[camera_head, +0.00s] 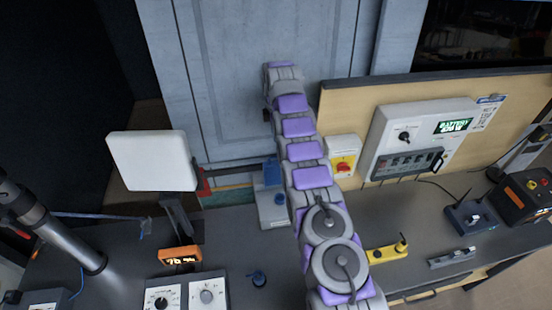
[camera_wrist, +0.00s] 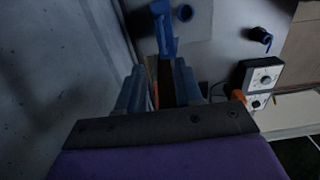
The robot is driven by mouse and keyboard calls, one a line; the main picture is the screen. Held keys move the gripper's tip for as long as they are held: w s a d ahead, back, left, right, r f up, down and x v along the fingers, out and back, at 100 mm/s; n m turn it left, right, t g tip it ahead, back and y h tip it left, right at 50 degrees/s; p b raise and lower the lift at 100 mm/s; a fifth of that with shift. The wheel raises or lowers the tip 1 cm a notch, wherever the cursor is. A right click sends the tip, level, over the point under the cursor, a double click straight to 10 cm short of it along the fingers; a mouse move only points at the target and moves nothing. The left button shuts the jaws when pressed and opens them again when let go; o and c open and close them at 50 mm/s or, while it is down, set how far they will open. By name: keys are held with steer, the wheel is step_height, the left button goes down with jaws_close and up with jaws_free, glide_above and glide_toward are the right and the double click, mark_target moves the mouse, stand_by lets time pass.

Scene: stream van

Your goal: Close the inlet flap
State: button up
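An upright blue piece (camera_head: 270,172), which may be the inlet flap, stands on a small grey box (camera_head: 270,212) at the back of the desk. A blue piece (camera_wrist: 163,35), apparently the same one, shows in the wrist view beyond my fingertips. My gripper (camera_wrist: 158,80) points down towards the desk, its two blue-grey fingers apart with a gap between them. Nothing is clearly held. I cannot tell whether a finger touches the blue piece. In the head view my arm reaches up over the desk and hides the fingertips.
A white square panel (camera_head: 152,160) on a post stands left of the blue piece. An orange display (camera_head: 180,256) and dial boxes (camera_head: 207,293) sit in front. A blue knob (camera_head: 258,279) stands nearby. A control panel (camera_head: 420,135) is at right. A grey wall (camera_head: 235,60) rises behind.

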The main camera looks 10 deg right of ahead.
steer(key=f+b, duration=0.2)
steer(key=a+f+b, duration=0.1)
steer(key=f+b, duration=0.1)
steer(key=f, duration=0.1)
steer(key=shift+a, duration=0.15)
steer(key=shift+s+d+f, duration=0.1)
steer(key=shift+d+f, duration=0.25)
steer(key=shift+f, duration=0.5)
step_height(320, 180, down, 2)
steer(key=shift+s+d+f, duration=0.1)
steer(key=shift+d+f, duration=0.05)
steer(key=shift+f, duration=0.45)
steer(key=shift+a+f, duration=0.25)
steer(key=shift+a, duration=0.15)
